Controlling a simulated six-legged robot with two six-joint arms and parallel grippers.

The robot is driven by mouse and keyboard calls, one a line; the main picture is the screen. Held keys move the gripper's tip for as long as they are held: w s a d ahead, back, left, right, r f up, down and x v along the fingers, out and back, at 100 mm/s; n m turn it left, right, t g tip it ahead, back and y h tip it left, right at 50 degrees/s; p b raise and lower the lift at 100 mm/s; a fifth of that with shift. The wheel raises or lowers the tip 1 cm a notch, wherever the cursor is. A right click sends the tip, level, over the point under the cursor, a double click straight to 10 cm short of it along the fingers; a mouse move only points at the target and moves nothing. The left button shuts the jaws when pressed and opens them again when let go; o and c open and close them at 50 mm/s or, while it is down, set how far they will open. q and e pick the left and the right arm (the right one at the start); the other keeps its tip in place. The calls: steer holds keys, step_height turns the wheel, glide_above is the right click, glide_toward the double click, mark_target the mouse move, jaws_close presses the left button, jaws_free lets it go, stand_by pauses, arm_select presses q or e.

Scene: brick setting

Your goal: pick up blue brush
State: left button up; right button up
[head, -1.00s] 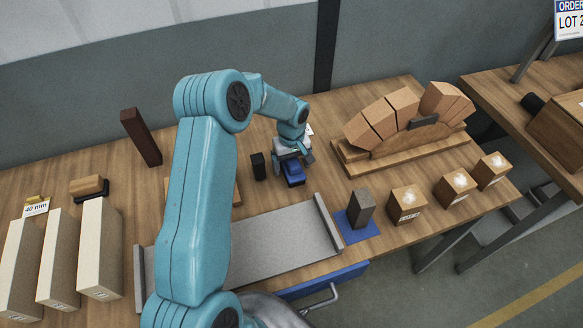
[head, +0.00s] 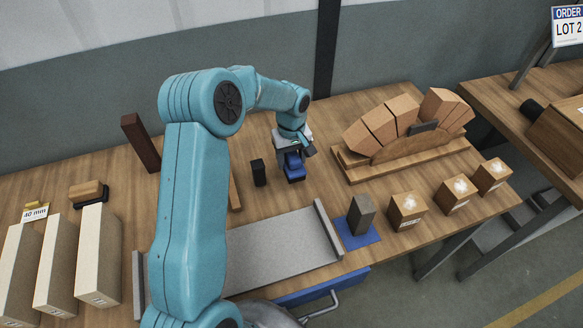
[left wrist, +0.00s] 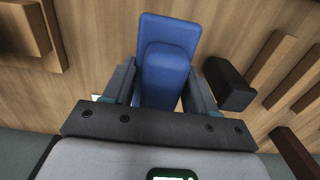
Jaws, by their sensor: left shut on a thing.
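The blue brush (head: 293,167) is a small blue block-shaped thing with a raised narrower part on top. My left gripper (head: 293,152) is over it, pointing down, and shut on it. In the left wrist view the brush (left wrist: 167,35) sits between the two dark fingers (left wrist: 162,88), its wide end reaching past them. It appears to be slightly above the wooden table (head: 385,195), though the gap is hard to judge. My right gripper is in neither view.
A small black block (head: 259,172) stands close left of the brush. A brick arch on a wooden form (head: 405,140) is to the right.

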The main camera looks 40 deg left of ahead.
arm_select(q)
step_height(320, 180, up, 15)
steer(key=shift+b, duration=0.3)
steer(key=shift+o, duration=1.1)
steer(key=shift+w+f, duration=0.15)
steer(key=shift+w, duration=0.2)
